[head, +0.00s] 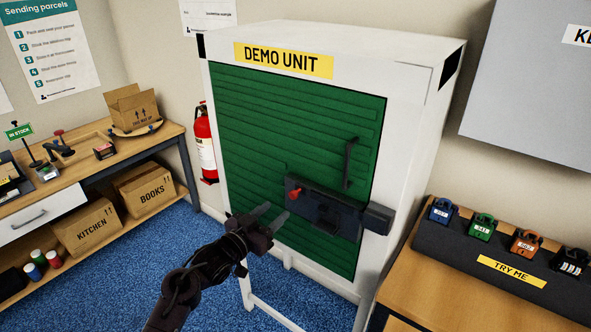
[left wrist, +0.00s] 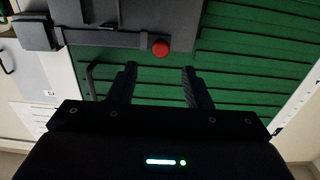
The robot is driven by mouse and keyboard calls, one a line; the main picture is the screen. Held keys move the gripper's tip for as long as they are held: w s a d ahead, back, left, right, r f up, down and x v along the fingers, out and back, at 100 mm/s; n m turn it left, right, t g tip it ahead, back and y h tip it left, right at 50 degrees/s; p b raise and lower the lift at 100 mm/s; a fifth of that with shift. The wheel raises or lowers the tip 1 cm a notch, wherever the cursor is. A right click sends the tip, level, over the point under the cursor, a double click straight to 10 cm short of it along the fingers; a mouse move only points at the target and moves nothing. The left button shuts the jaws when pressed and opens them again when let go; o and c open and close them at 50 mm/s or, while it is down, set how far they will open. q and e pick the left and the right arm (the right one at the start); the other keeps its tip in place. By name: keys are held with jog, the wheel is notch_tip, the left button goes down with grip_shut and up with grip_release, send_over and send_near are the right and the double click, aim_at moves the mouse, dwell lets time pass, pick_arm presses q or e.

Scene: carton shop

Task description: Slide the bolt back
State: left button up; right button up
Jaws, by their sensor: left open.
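The bolt (head: 325,205) is a dark metal slide with a red knob (head: 295,193) at its left end, mounted on the green slatted door (head: 270,130) of the demo unit. Its right end meets a dark block (head: 378,218) on the white frame. My left gripper (head: 277,216) is open and empty, just left of and below the red knob. In the left wrist view the red knob (left wrist: 160,47) lies ahead of the two open fingertips (left wrist: 158,72), centred between them and apart from them. My right gripper is in neither view.
A dark vertical handle (head: 350,163) stands out above the bolt. A padlock display (head: 500,255) sits on a wooden counter at right. A bench (head: 160,143) with cartons is at left, and a fire extinguisher (head: 204,143) hangs behind.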

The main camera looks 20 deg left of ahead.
aim_at(291, 197)
pick_arm(q)
jog(key=p+x, duration=0.2)
jog(key=x, duration=0.5)
jog(key=shift+w, duration=0.35)
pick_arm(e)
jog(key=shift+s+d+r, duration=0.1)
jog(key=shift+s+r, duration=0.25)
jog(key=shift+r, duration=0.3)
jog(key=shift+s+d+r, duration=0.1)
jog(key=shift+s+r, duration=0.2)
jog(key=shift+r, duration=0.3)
pick_arm(q)
grip_shut()
jog(key=shift+f, duration=0.1)
